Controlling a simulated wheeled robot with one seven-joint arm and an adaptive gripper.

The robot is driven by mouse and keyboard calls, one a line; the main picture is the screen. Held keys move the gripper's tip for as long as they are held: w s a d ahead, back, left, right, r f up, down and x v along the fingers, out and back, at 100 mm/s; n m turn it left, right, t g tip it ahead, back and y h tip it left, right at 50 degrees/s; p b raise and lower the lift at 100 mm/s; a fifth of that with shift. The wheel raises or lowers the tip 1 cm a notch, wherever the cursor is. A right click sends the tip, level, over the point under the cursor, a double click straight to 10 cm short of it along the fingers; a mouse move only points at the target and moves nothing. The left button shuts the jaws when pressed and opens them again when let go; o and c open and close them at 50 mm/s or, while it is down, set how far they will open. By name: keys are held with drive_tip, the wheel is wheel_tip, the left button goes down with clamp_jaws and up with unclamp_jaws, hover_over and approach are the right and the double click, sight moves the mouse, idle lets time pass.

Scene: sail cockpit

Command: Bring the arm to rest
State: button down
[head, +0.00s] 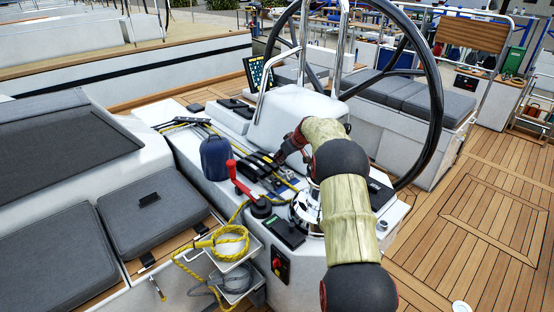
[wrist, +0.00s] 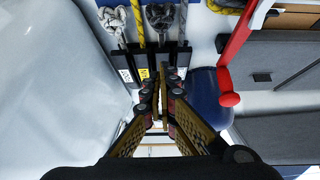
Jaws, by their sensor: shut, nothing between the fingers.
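My arm (head: 347,205), with pale green-beige sleeves and dark joints, reaches up over the white cockpit console in the head view and bends left at its top. My gripper (head: 281,157) is at its end, low over the row of black rope clutches (head: 259,165). In the wrist view my gripper (wrist: 160,73) has its fingers together with nothing between them. Its tips lie in front of the clutches (wrist: 124,70), where grey, yellow and dark ropes run in. Whether the tips touch a clutch, I cannot tell.
A blue container (head: 215,158) and a red-handled lever (head: 240,180) stand left of the clutches. A chrome winch (head: 304,212) is close beside my arm. The steering wheel (head: 436,100) rises behind. Yellow rope (head: 231,238) hangs at the console's front. Teak deck (head: 470,245) is open at right.

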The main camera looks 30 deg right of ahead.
drive_tip(key=s+a+r+p, duration=0.1)
drive_tip(key=s+a+r, duration=0.2)
drive_tip(key=a+r, duration=0.45)
drive_tip(key=s+a+r, duration=0.4)
drive_tip(key=a+r, duration=0.3)
drive_tip(key=a, duration=0.1)
drive_tip(key=s+a+r+g+p, duration=0.1)
drive_tip(key=s+a+r, duration=0.7)
drive_tip(key=s+a, duration=0.4)
drive_tip(key=s+a+r+p, duration=0.1)
drive_tip(key=s+a, duration=0.3)
drive_tip(key=s, duration=0.4)
drive_tip(key=s+a+r, duration=0.1)
drive_tip(key=s+a, duration=0.3)
drive_tip(key=s, duration=0.3)
drive_tip(key=s+a+f, duration=0.1)
drive_tip(key=s+f, duration=0.1)
drive_tip(key=s, duration=0.6)
drive_tip(key=s+a+f+m+h+p, duration=0.1)
drive_tip(key=s+f, duration=0.1)
drive_tip(key=s, duration=0.6)
drive_tip(key=shift+a+m+g, duration=0.3)
drive_tip(key=shift+a+g, duration=0.05)
drive_tip(key=shift+g, duration=0.05)
